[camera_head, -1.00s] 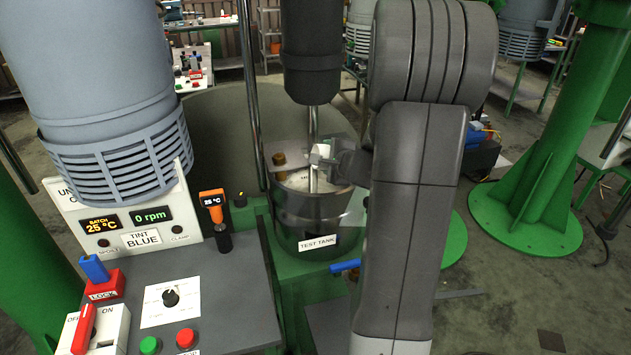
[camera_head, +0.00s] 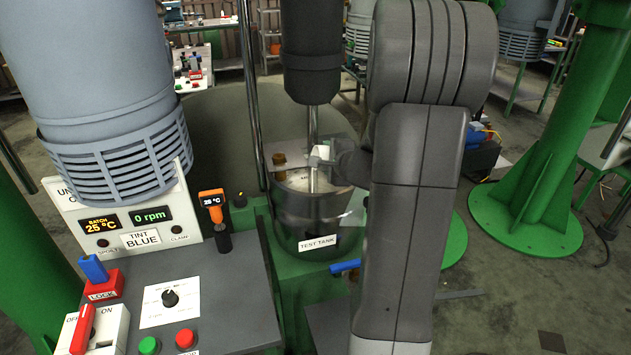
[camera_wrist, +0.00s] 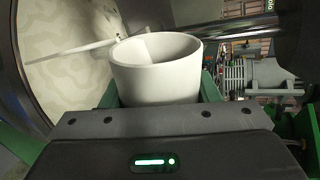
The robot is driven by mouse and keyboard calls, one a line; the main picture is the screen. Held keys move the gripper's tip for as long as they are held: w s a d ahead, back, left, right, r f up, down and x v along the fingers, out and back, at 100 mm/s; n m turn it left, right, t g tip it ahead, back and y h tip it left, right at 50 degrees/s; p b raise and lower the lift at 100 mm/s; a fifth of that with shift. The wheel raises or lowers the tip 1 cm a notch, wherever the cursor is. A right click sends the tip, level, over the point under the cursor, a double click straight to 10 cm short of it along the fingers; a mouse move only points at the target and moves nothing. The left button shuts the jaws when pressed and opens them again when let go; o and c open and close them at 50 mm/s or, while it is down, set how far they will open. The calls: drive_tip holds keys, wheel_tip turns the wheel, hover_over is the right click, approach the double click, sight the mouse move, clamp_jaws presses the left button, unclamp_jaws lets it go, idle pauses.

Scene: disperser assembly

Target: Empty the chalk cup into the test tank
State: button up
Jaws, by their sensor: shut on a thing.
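The white chalk cup (camera_wrist: 155,82) fills the middle of the wrist view, held between the green fingers of my gripper (camera_wrist: 158,92). Its mouth faces away from the wrist; the inside that shows is pale, and I cannot tell whether chalk is left in it. In the head view the small white cup (camera_head: 320,153) is over the open top of the test tank (camera_head: 290,212), close to the mixer shaft (camera_head: 313,130), and appears tipped. The tank's pale contents (camera_wrist: 70,75) show at the left of the wrist view. My arm hides the tank's right side.
The dark mixer housing (camera_head: 311,60) hangs above the tank. A thin upright rod (camera_head: 250,90) stands at its left. The control bench (camera_head: 235,300) with switches and an orange thermometer (camera_head: 212,200) is at the left.

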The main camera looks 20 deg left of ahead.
drive_tip(key=shift+a+f+n+t+h+b, duration=0.1)
drive_tip(key=shift+f+n+t+h+b, duration=0.45)
drive_tip(key=shift+b, duration=1.35)
idle(1.3)
drive_tip(key=shift+s+a+r+n+h+b, duration=0.15)
drive_tip(key=shift+r+n+h+b, duration=0.15)
drive_tip(key=shift+n+b, duration=0.3)
drive_tip(key=shift+s+a+r+n+h+b, duration=0.15)
drive_tip(key=shift+r+n+b, duration=0.1)
drive_tip(key=shift+n+b, duration=0.3)
idle(2.6)
